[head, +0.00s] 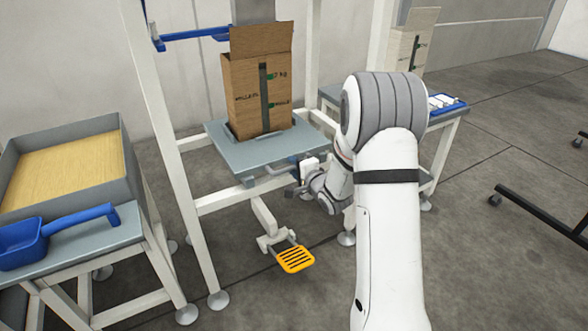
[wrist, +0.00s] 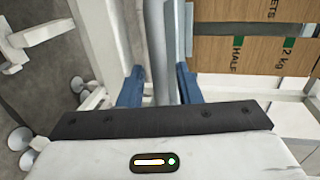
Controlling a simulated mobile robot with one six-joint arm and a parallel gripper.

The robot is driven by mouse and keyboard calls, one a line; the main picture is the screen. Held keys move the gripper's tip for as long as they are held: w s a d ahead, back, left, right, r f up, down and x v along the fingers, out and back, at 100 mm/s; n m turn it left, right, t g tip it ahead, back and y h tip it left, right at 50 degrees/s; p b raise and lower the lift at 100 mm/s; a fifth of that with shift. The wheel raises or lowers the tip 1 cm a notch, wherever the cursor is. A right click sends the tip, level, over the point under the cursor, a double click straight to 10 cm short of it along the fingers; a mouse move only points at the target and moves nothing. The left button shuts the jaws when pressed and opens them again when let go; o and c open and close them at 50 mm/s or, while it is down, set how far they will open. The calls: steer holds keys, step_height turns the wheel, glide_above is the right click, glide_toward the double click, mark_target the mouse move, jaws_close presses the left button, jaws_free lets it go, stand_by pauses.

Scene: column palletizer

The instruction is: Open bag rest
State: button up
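The bag rest appears to be the grey-blue platform (head: 232,158) in the white frame, with a brown paper bag (head: 245,98) standing upright on it. A grey bar handle (head: 283,166) runs along the platform's front right side. My gripper (head: 296,178) is at this handle, partly hidden by my own wrist. In the wrist view, my gripper's two blue fingers (wrist: 159,82) stand apart, one on each side of a grey bar (wrist: 162,50). A narrow gap seems to show beside the bar, so the fingers look open around it. The brown bag (wrist: 240,45) is to the right.
A yellow pedal (head: 295,259) sticks out low below the platform. At left a table carries a grain tray (head: 122,150) and a blue scoop (head: 25,243). At right a side table holds a blue tray (head: 462,109) and a pale bag (head: 400,50). White frame posts (head: 165,130) stand close.

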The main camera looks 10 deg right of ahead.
jaws_close()
stand_by(0.3)
